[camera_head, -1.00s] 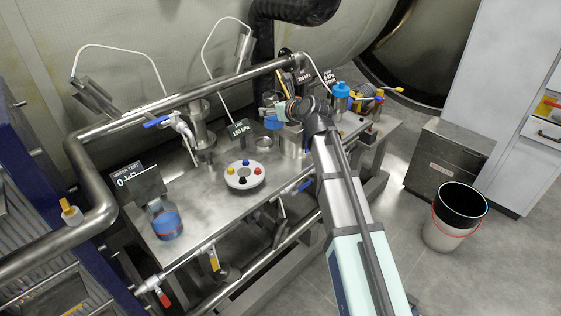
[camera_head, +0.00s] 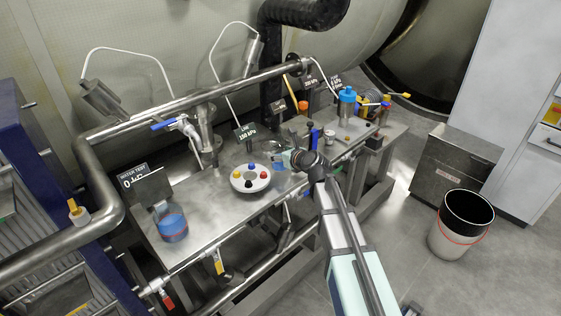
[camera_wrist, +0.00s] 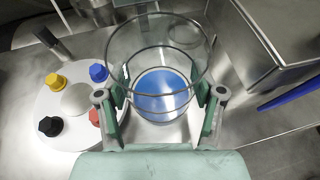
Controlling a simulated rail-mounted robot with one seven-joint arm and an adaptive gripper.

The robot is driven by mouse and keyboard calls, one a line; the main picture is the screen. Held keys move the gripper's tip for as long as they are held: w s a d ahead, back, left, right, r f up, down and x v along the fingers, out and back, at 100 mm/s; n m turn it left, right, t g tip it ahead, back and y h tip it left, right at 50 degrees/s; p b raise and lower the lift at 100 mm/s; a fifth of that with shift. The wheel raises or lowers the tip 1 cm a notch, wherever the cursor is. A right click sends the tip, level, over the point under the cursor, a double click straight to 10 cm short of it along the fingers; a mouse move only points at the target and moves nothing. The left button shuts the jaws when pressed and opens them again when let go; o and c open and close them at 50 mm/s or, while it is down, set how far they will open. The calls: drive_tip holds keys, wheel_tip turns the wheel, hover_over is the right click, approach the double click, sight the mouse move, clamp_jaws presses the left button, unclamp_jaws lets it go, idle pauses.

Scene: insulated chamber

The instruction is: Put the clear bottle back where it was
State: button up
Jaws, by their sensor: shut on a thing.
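The clear bottle (camera_wrist: 158,52) is see-through and open at the top, with dark rings and blue at its bottom. In the wrist view my gripper (camera_wrist: 160,100) is shut on it, one finger on each side. In the head view my gripper (camera_head: 290,158) is over the steel bench, just right of the round white plate with coloured knobs. The bottle (camera_head: 279,164) shows there only as a small pale-blue patch, partly hidden by my gripper. I cannot tell whether its base touches the bench.
The white knob plate (camera_head: 238,181) is close on the left. A jar with blue contents (camera_head: 172,226) stands at the bench's left end. A blue-capped container (camera_head: 347,103) and small coloured items are at the right. A steel block (camera_wrist: 265,45) is close right of the bottle.

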drive_tip(key=shift+f, duration=1.75)
drive_tip(key=o, duration=1.5)
drive_tip(key=shift+f, duration=0.1)
drive_tip(key=shift+c, duration=0.2)
